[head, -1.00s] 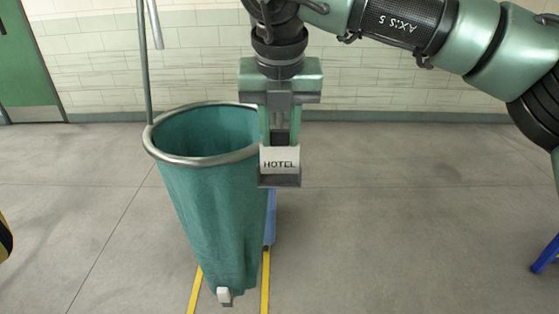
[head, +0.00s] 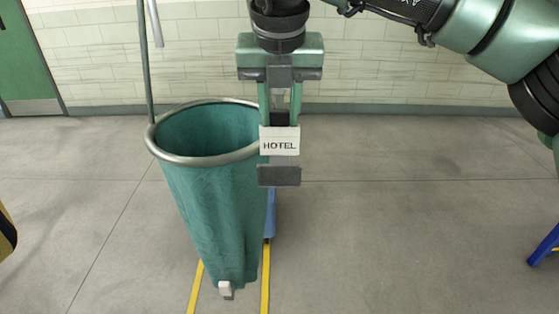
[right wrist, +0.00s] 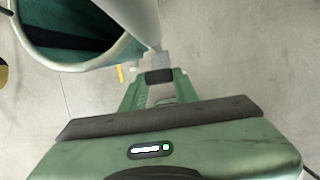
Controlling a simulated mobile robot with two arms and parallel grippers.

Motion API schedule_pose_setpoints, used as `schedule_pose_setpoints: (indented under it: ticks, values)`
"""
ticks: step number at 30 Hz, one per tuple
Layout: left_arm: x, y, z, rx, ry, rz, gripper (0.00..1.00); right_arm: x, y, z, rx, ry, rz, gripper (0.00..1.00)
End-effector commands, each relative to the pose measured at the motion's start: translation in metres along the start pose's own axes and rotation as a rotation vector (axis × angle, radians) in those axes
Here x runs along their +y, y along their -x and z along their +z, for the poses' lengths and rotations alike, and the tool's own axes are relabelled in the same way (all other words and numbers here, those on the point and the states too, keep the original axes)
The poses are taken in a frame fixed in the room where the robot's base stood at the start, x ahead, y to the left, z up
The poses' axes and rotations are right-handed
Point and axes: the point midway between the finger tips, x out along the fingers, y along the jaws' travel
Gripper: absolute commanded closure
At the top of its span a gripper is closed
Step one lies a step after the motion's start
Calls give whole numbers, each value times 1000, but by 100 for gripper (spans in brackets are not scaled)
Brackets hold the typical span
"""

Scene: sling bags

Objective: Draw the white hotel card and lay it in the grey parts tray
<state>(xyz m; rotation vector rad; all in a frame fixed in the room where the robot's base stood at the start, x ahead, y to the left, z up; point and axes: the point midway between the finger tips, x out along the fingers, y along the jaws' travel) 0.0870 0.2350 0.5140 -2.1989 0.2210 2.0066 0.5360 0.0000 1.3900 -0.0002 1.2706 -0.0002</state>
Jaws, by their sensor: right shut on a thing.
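The white hotel card (head: 279,141), printed HOTEL, is in the head view just right of the green sling bag's rim. My right gripper (head: 280,122) points down and is shut on the card's upper part. The card's lower edge is clear of a small dark grey holder (head: 279,176) below it, with a narrow gap between. In the right wrist view the gripper's fingers (right wrist: 158,77) come together over the floor; the card is not clearly shown there. I cannot identify a grey parts tray. My left gripper is not in view.
The green sling bag (head: 212,205) hangs open from a round metal rim (head: 205,161), close beside my right gripper. Yellow lines (head: 265,280) and a blue part (head: 270,213) show behind it. A blue leg (head: 543,246) stands at the right edge. The floor between is clear.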

Motion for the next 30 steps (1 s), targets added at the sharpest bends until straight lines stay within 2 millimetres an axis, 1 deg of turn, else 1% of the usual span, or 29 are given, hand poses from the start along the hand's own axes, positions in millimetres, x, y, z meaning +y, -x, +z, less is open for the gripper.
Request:
schedule_pose_setpoints:
  ticks: [13, 27, 30]
  values:
    - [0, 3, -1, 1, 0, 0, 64, 0, 5, 1, 0, 0, 0, 100]
    - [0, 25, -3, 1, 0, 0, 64, 0, 38, 12, 0, 0, 0, 100]
    - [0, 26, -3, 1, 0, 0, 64, 0, 41, 13, 0, 1, 0, 100]
